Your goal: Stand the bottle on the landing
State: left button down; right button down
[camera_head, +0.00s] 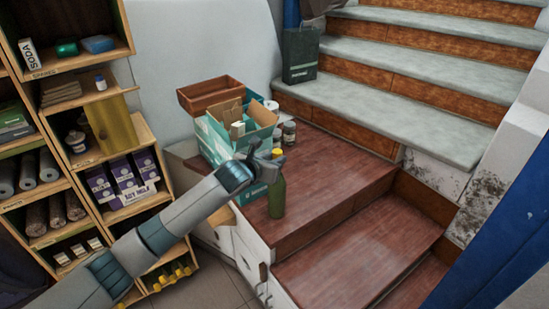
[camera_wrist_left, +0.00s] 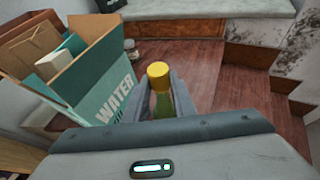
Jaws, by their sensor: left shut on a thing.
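The green bottle (camera_head: 277,195) with a yellow cap stands upright at the front left edge of the brown wooden landing (camera_head: 335,175). In the left wrist view the bottle (camera_wrist_left: 161,101) is between my left gripper's fingers. My left gripper (camera_head: 272,157) is shut on the bottle near its neck. The bottle's base appears at the landing surface; I cannot tell whether it bears fully on it. The landing (camera_wrist_left: 198,65) also shows in the left wrist view. My right gripper is not in view.
A teal open box (camera_head: 216,143) marked WATER in the left wrist view stands close left of the bottle. Jars (camera_head: 289,132) and a brown tray (camera_head: 212,92) are behind. Grey-topped stairs (camera_head: 390,105) rise at the back. The landing's right part is clear. A wooden shelf (camera_head: 130,120) stands left.

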pick_arm(q)
jog(key=shift+r, duration=0.15)
jog(key=c, duration=1.8)
grip_release()
jog(key=shift+f, duration=0.2)
jog(key=shift+c, duration=0.2)
jog(key=o, duration=0.4)
jog(key=shift+c, duration=0.2)
jog(key=shift+s, duration=0.1)
jog(key=shift+r, duration=0.1)
jog(key=b+v, duration=0.2)
jog(key=v, duration=1)
jog(key=shift+b, duration=0.4)
